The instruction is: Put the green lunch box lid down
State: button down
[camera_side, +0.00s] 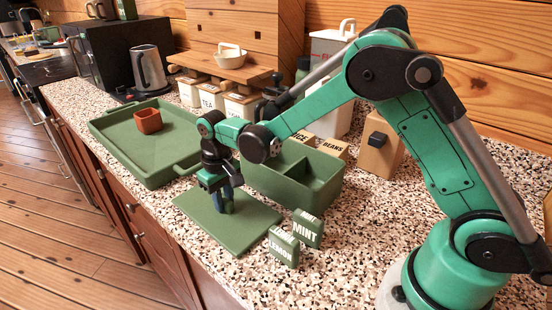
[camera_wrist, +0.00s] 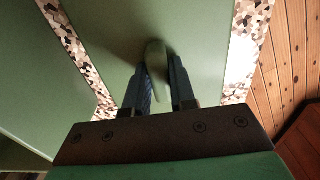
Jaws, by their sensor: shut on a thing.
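The green lunch box lid (camera_side: 245,228) is a flat rectangular plate with an upright grip in its middle. It lies level, at or very close to the counter; I cannot tell whether it touches. My gripper (camera_side: 223,203) points down over its middle, shut on the grip. In the wrist view the two blue fingers (camera_wrist: 160,80) pinch the rounded lid grip (camera_wrist: 155,58), with the lid (camera_wrist: 205,45) spread below. The open green lunch box (camera_side: 318,202), with inner dividers, stands just behind the lid, uncovered.
Two small green boxes, LEMON (camera_side: 283,246) and MINT (camera_side: 307,229), stand close to the lid's right corner. A green tray (camera_side: 160,180) with a terracotta cup (camera_side: 148,121) lies to the left. The speckled counter's front edge runs near the lid; the wooden floor (camera_side: 60,225) lies beyond.

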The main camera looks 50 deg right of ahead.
jog(key=c, duration=0.7)
grip_release()
jog(key=shift+f, duration=0.1)
notch_tip(320, 180, up, 11)
jog(key=s+d+t, duration=0.1)
jog(key=s+t, duration=0.1)
jog(key=s, duration=0.2)
jog(key=s+d+r+t, duration=0.1)
jog(key=s+d+t, duration=0.1)
jog(key=s, duration=0.2)
jog(key=s+d+t, duration=0.2)
jog(key=s+t, duration=0.1)
jog(key=s, duration=0.2)
jog(key=shift+s+r, duration=0.1)
jog(key=shift+r, duration=0.25)
